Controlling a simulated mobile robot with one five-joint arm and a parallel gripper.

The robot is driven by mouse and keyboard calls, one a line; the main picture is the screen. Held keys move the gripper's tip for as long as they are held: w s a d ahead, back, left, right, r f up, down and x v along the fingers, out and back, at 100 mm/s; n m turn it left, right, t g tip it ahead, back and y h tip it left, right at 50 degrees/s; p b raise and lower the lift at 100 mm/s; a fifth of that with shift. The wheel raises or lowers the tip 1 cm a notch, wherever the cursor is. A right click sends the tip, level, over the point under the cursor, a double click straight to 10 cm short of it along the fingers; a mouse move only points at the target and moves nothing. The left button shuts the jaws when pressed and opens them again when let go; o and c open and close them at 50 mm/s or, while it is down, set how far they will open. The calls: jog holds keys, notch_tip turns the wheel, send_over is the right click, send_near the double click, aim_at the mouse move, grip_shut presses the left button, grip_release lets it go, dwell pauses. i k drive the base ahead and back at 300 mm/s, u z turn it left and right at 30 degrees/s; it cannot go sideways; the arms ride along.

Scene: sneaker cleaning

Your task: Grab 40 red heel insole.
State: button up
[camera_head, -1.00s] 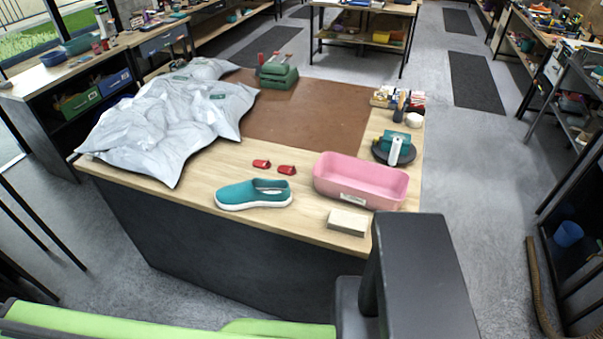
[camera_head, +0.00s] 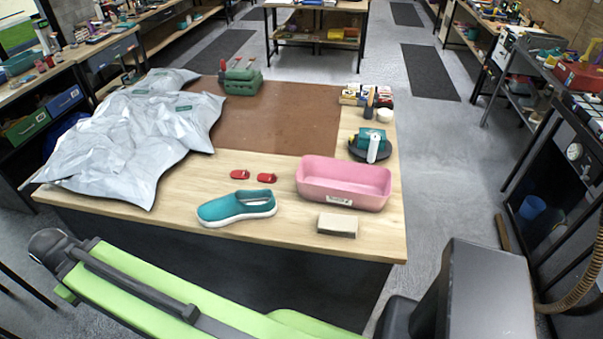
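Two small red heel insoles lie side by side on the light wood table top, the left insole (camera_head: 240,174) and the right insole (camera_head: 267,178). They are behind a teal slip-on sneaker (camera_head: 237,207) with a white sole and left of a pink bin (camera_head: 343,183). Any size marking on them is too small to read. My green and black arm stretches across the lower left, below and in front of the table. My gripper's fingers are not visible in this view.
A tan block (camera_head: 337,225) sits in front of the pink bin. Grey plastic bags (camera_head: 130,135) cover the table's left side. A brown mat (camera_head: 270,120) lies behind the insoles, with a green tool block (camera_head: 241,80) at its back. A white-and-teal device (camera_head: 373,146) stands at right.

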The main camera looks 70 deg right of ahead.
aim_at(264, 178)
jog(key=z, duration=0.2)
jog(key=i, duration=0.95)
jog(key=z, duration=0.1)
